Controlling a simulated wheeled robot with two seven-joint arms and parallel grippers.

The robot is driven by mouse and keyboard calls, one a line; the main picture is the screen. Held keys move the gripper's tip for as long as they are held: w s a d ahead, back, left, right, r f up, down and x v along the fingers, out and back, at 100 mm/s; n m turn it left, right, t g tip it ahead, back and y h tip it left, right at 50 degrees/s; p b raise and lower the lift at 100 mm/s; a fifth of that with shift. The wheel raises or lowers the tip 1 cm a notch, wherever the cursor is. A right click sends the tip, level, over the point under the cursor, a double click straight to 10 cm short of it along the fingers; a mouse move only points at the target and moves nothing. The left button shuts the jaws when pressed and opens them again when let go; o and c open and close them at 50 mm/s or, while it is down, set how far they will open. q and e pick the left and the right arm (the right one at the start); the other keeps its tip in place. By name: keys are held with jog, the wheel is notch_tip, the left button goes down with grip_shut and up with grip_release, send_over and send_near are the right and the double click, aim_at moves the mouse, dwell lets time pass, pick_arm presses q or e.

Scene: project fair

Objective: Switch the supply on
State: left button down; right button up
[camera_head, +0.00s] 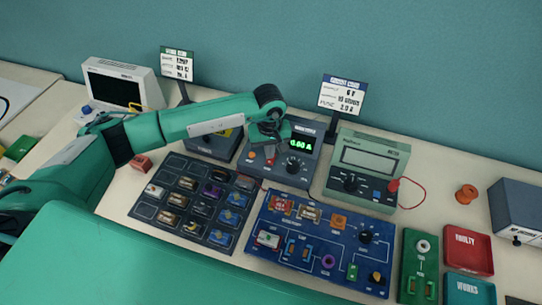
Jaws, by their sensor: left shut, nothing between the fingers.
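The supply (310,165) is a dark grey box at the back middle of the table, with a lit green display (300,144) that seems to read 0.00. An orange knob or button (251,155) and a dark knob (293,168) show on its front. My left gripper (270,156) is shut and empty, pointing down over the left part of the supply's front. It hides part of that panel, and a bit of red shows by its fingertips. I cannot tell whether the fingers touch the panel. My right gripper is not in view.
A green meter (372,157) with a red lead stands right of the supply. A dark component tray (146,212) and a blue circuit board (262,219) lie in front. Red (467,249) and teal (469,291) trays lie at right. A sign (342,95) stands behind.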

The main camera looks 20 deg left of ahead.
aim_at(270, 161)
pick_arm(q)
notch_tip(270, 161, up, 5)
jog(key=shift+f+p, duration=0.15)
jog(key=shift+p, duration=0.3)
dwell(0.4)
